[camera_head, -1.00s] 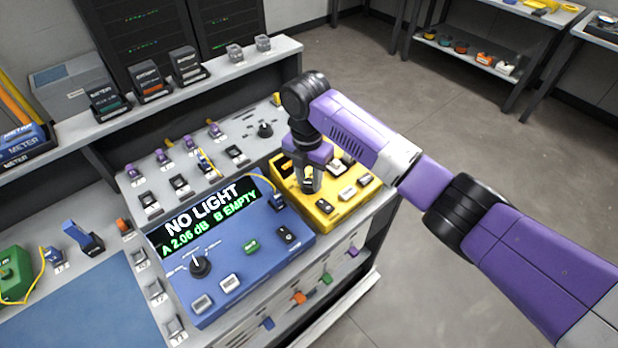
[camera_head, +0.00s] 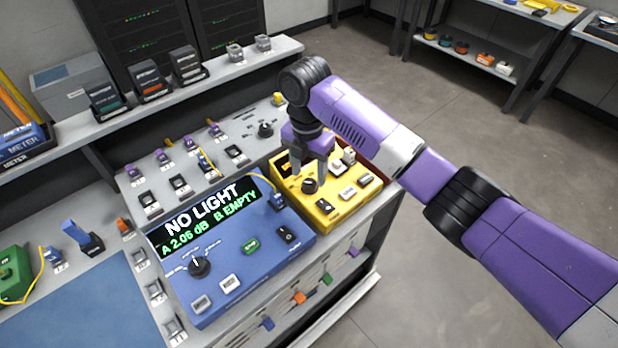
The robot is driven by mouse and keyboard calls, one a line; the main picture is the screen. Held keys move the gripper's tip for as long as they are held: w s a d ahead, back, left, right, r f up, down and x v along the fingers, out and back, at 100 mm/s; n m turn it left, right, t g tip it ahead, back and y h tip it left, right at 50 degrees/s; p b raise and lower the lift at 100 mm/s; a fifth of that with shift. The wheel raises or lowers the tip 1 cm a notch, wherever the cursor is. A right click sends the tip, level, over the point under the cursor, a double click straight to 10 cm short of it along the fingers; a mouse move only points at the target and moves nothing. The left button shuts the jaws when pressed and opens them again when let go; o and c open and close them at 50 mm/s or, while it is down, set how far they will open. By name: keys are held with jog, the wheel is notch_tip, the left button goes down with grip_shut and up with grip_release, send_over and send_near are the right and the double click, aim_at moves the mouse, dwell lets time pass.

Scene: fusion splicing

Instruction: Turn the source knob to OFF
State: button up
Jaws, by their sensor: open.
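The yellow box (camera_head: 331,212) stands to the right of the blue meter, with a small dark display at its upper left. A black knob (camera_head: 309,186) sits on its top face; it looks like the source knob, but its pointer and position labels are too small to read. My gripper (camera_head: 309,168) is just above this knob, pointing down. Its fingers are spread apart, with nothing between them, and the knob shows clear below the tips.
The blue meter (camera_head: 293,254) reads "NO LIGHT, A 2.06 dB, B EMPTY" and has its own black knob (camera_head: 199,267). Another black knob (camera_head: 265,129) is on the grey panel behind. A yellow cable runs near the meter's right edge. White buttons sit beside the source knob.

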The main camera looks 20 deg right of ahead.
aim_at(308, 182)
notch_tip(308, 182, up, 5)
jog(key=shift+f, duration=0.1)
dwell(0.6)
